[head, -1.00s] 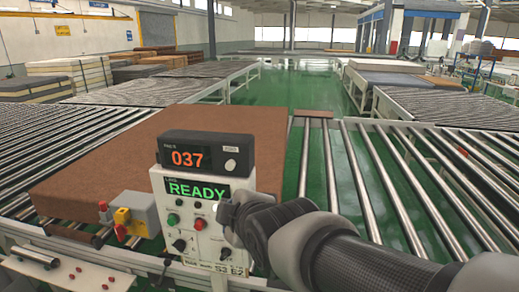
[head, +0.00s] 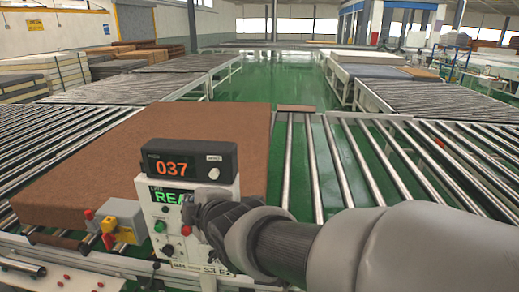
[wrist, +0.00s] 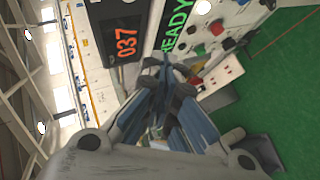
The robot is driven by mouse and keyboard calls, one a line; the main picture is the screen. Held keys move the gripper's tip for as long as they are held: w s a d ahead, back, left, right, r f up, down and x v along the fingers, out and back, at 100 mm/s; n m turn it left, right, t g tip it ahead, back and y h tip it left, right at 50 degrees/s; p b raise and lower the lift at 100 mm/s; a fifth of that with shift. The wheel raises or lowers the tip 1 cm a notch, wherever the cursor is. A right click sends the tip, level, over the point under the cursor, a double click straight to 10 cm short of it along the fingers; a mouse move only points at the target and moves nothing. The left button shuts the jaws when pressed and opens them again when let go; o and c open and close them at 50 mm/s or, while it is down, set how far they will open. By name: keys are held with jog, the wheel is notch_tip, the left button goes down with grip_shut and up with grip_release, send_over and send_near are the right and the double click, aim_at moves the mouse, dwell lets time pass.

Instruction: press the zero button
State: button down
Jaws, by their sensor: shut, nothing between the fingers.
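A dark counter box (head: 190,162) shows 037 in orange digits. A round pale button (head: 214,173) sits at its right end under a small label too small to read. The counter's display also shows in the wrist view (wrist: 125,42). Below it, the white control panel (head: 151,212) has a green READY screen (head: 168,196), partly hidden by my gripper. My gripper (head: 189,210) is shut and empty, its tips in front of the screen's right part, below and left of the pale button. In the wrist view the closed fingers (wrist: 168,65) point at the panel; contact cannot be told.
A large brown mattress (head: 90,165) lies on rollers behind the panel. A grey and yellow box with a red knob (head: 120,225) stands left of it. Green, red and black controls (head: 159,227) sit under the screen. Bare rollers (head: 340,160) run to the right.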

aim_at(214, 174)
jog(key=w+p, duration=0.6)
jog(key=w, duration=0.1)
jog(key=shift+w+d, duration=0.15)
jog(key=shift+d, duration=0.1)
jog(key=shift+w, duration=0.1)
dwell(1.2)
jog(key=shift+w, duration=0.35)
jog(key=shift+w+d+p, duration=0.15)
jog(key=shift+w+p, duration=0.35)
jog(key=shift+w, duration=0.35)
dwell(0.9)
jog(key=shift+s, duration=0.2)
jog(key=shift+s+b, duration=1.1)
jog(key=shift+b, duration=0.05)
